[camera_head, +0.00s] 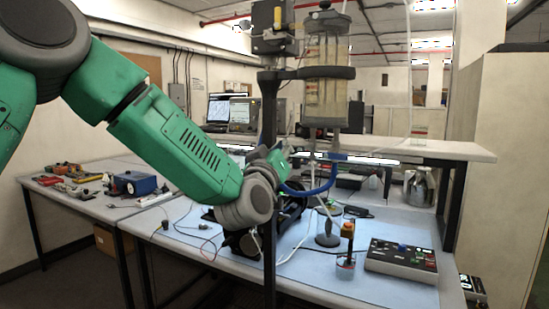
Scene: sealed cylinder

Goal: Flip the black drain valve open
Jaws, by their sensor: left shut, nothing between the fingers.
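The clear sealed cylinder (326,95) hangs upright, held by a black ring clamp (328,72) on a dark vertical post (268,120). A blue tube (333,178) loops down below the cylinder and to the left. The black drain valve is too small to make out for certain among the dark fittings under the cylinder. My green left arm comes in from the left. My left gripper (291,207) is low, below the cylinder and behind the wrist, partly hidden by it. It is shut and empty. My right gripper is out of view.
A control box (401,261) with buttons and an orange-topped device (347,240) stand on the blue-matted bench (340,285). A side table at left holds tools and a blue box (135,183). The post stands close to my wrist.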

